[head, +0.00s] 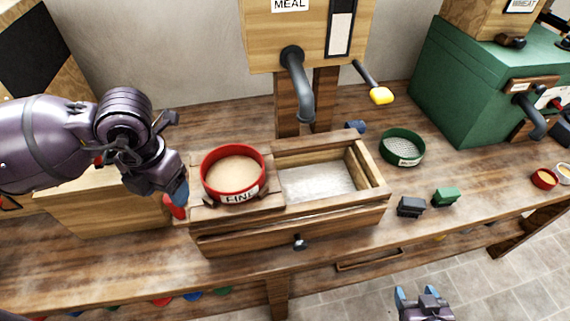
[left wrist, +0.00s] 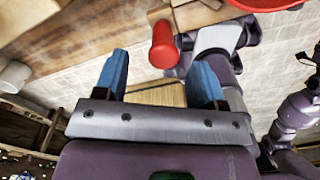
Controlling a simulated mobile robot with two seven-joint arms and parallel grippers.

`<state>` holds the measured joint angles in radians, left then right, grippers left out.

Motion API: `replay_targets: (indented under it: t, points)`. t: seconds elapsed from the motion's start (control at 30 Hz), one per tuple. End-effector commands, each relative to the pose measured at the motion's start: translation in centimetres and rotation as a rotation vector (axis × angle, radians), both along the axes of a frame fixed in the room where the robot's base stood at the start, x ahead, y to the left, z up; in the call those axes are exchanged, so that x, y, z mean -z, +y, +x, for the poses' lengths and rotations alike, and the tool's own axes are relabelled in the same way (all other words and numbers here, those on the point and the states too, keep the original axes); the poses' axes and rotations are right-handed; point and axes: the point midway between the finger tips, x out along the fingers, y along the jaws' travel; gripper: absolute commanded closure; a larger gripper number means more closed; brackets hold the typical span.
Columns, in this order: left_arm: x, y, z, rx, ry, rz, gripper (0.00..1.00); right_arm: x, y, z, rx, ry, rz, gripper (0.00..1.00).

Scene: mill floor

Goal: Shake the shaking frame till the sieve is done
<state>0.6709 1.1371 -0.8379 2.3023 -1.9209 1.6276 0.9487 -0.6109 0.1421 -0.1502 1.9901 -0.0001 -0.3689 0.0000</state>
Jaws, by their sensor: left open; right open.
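The red sieve (head: 233,172), labelled FINE and holding tan meal, sits in the wooden shaking frame (head: 275,196) over the left part of a long wooden box (head: 300,222). Pale flour-like material shows in the box's open right part. A red handle (head: 174,207) sticks out at the frame's left end. My left gripper (head: 183,192) is open right beside this handle. In the left wrist view the red handle (left wrist: 163,45) stands just beyond the open fingers, nearer the right one, not gripped. My right gripper (head: 416,291) is open and empty, in front of the bench.
A green sieve (head: 402,148) stands right of the box, with a black block (head: 411,207) and a green block (head: 446,197) nearby. The meal hopper (head: 305,36) and its grey spout (head: 300,85) rise behind. A green machine (head: 490,95) stands at the back right.

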Motion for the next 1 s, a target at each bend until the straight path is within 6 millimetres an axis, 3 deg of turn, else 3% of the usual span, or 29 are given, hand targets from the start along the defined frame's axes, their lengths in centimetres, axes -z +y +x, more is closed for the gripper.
replay_targets:
  t: [0.6,1.0]
  points:
    - [-5.2,0.0,0.0,0.000,-0.001,0.000,0.36,-4.1,0.1,1.5,-0.006,-0.042,0.000,0.36]
    - [-7.1,0.0,0.0,0.000,0.000,0.000,0.36,-4.7,0.0,0.9,-0.002,-0.032,0.000,0.36]
